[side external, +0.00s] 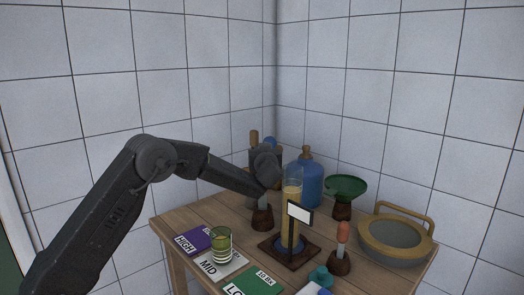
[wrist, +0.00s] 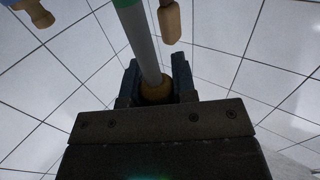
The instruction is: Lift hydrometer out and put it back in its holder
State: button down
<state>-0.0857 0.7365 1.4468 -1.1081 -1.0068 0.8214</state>
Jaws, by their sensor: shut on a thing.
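My gripper (wrist: 155,82) is shut on the tan end of the hydrometer, a pale grey rod (wrist: 143,40) with a green band near the edge of the wrist view. In the side view my gripper (side external: 264,180) is above a dark brown wooden holder (side external: 262,217). A short grey length of the rod (side external: 263,200) shows between the jaws and the holder. I cannot tell whether its lower end sits inside the holder or just above it. The gripped end is hidden in the side view.
A tall jar of yellow liquid (side external: 292,182) with a white sign (side external: 300,213) stands close on the right. A blue demijohn (side external: 311,185) and green funnel (side external: 345,186) stand behind. A striped glass (side external: 221,247), label cards and a basket (side external: 396,240) take up the table.

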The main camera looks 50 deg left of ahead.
jog(key=shift+f, duration=1.2)
jog(key=c, duration=0.8)
grip_release()
jog(key=shift+c, duration=0.2)
